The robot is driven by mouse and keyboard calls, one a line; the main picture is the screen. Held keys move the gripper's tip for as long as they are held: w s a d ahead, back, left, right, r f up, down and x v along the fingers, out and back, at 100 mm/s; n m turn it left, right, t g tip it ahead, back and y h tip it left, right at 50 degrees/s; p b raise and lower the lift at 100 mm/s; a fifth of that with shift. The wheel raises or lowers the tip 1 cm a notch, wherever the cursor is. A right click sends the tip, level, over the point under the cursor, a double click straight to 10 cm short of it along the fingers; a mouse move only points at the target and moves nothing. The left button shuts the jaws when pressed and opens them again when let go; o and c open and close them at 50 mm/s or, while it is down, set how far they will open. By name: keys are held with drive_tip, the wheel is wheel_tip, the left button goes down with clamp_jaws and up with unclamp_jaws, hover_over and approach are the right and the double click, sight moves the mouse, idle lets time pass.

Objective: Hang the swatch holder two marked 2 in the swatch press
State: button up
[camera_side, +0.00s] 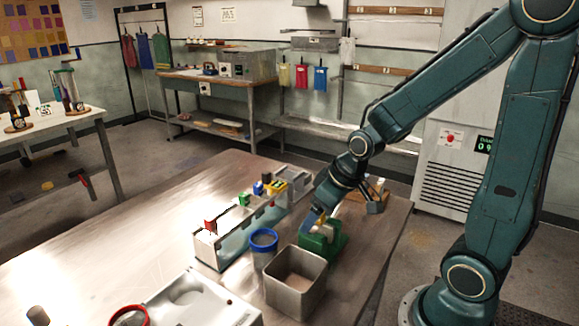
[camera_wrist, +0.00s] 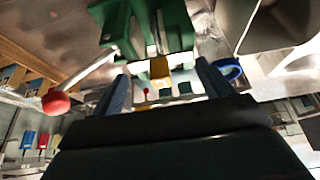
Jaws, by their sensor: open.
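The green swatch press (camera_side: 333,244) stands on the metal table below my gripper (camera_side: 314,217); in the wrist view the press (camera_wrist: 178,22) fills the top middle, with a red-knobbed lever (camera_wrist: 56,101) at left. A yellow piece (camera_side: 320,225) is at the press; in the wrist view the yellow piece (camera_wrist: 160,70) shows between my open, spread fingers, with visible gaps on both sides. I cannot read a 2 on it or tell whether it hangs in the press.
A square metal bucket (camera_side: 295,292) stands close in front of the press. A blue-rimmed container (camera_side: 263,240) is between the rack and the press. A grey tray (camera_side: 205,305) and a red ring (camera_side: 128,316) are at the front.

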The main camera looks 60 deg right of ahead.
drive_tip(key=shift+s+a+f, duration=0.2)
drive_tip(key=shift+s+a, duration=0.05)
drive_tip(key=shift+s, duration=0.25)
drive_tip(key=v, duration=1.3)
drive_tip(key=shift+w+d+r, duration=0.2)
drive_tip(key=shift+w+r, duration=0.05)
drive_tip(key=shift+r, duration=0.3)
drive_tip(key=s+a, duration=0.5)
drive_tip(key=s, duration=0.1)
drive_tip(key=shift+s+r+t, duration=0.15)
drive_tip(key=shift+r+t, duration=0.05)
drive_tip(key=shift+t, duration=0.1)
